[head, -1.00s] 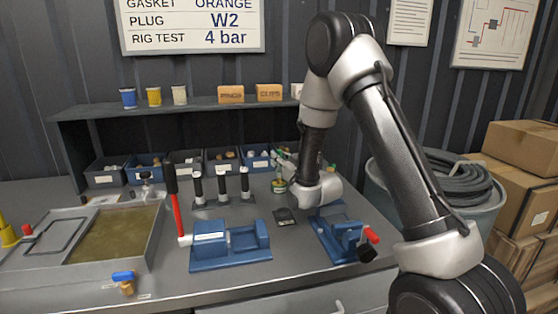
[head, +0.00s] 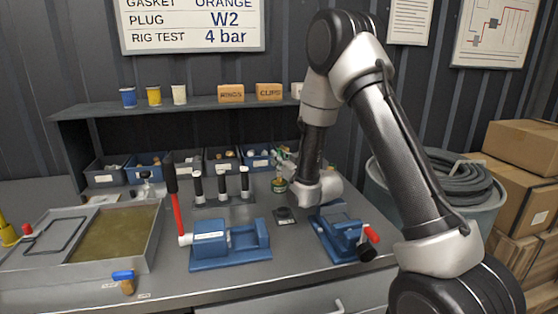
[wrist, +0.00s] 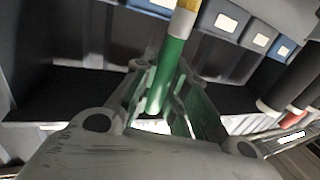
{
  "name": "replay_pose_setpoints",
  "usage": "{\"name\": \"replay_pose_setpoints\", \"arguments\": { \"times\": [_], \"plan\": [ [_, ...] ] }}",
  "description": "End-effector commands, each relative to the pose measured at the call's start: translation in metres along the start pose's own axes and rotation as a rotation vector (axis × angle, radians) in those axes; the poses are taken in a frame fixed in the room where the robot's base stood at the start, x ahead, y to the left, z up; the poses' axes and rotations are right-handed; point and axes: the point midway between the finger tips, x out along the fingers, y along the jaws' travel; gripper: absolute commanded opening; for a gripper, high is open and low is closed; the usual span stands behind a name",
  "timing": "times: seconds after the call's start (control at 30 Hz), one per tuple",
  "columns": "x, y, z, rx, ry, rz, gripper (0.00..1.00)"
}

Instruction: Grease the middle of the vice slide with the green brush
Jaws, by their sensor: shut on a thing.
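In the wrist view my gripper (wrist: 165,98) is shut on the green brush (wrist: 174,60), a green handle with a yellow and white end. The brush's bristles cannot be made out. A blue vice-like fixture (head: 340,238) with a red handle is at the right of the bench, below my wrist. Another blue fixture (head: 230,250) with two upright blocks is left of it. Which holds the vice slide is unclear.
Several bins (head: 188,160) line the back under a shelf (head: 205,107).

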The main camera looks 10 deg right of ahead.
Motion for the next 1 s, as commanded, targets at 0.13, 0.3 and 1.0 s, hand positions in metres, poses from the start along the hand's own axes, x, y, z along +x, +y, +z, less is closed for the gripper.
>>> {"name": "replay_pose_setpoints", "arguments": {
  "times": [0.13, 0.3, 1.0],
  "plan": [
    [0.0, 0.0, -0.015, 0.0, 0.005, 0.0, 0.0],
    [0.0, 0.0, -0.031, 0.0, 0.007, 0.0, 0.0],
    [0.0, 0.0, -0.068, -0.001, 0.006, 0.0, 0.0]
  ]
}}
